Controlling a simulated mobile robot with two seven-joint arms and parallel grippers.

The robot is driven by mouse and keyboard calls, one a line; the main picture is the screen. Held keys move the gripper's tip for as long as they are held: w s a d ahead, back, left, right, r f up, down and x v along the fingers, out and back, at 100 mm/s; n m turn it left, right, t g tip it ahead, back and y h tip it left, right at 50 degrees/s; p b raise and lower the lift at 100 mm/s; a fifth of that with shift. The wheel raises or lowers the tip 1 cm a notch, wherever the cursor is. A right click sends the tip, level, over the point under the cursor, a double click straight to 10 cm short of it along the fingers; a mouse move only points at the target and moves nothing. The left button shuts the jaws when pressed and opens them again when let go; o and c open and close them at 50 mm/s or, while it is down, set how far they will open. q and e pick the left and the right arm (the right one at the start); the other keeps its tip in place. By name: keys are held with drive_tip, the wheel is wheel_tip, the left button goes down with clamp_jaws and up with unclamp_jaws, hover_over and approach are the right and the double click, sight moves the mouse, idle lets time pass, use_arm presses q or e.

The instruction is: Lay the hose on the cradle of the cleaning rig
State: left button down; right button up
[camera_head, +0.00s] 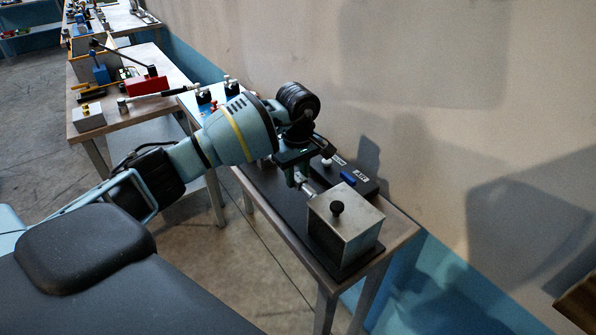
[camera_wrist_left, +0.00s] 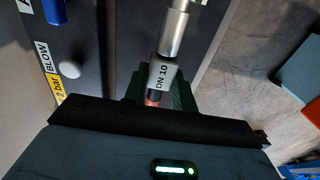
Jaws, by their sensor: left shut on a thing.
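My left gripper (camera_head: 298,174) reaches down over the cleaning rig (camera_head: 320,249) on the near table. In the left wrist view its dark green fingers (camera_wrist_left: 160,88) are shut around a light grey sleeve marked DN 10, which I take for an end of the hose (camera_wrist_left: 163,76). An orange-red band shows below the sleeve. A silver tube (camera_wrist_left: 175,33) runs in line with it, away from the gripper; whether the two are joined is unclear. In the head view the silver piece lies beside the rig's metal box (camera_head: 345,228). I cannot make out the cradle. My right gripper is not in view.
A dark control panel (camera_head: 359,182) with a blue lever (camera_head: 348,178) stands behind the gripper, near the wall. Another table (camera_head: 140,112) with several tools stands further left. Floor shows between the tables.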

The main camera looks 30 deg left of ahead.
use_arm(q)
drive_tip(key=shift+f, duration=0.1)
idle(0.8)
drive_tip(key=shift+f, duration=0.35)
drive_tip(key=c, duration=1.1)
unclamp_jaws()
drive_tip(key=shift+o, duration=0.2)
drive_tip(key=shift+f, duration=0.1)
wheel_tip(320, 180, up, 8)
drive_tip(key=shift+d+b, duration=0.1)
drive_tip(key=shift+b, duration=0.3)
drive_tip(key=shift+s+f, duration=0.1)
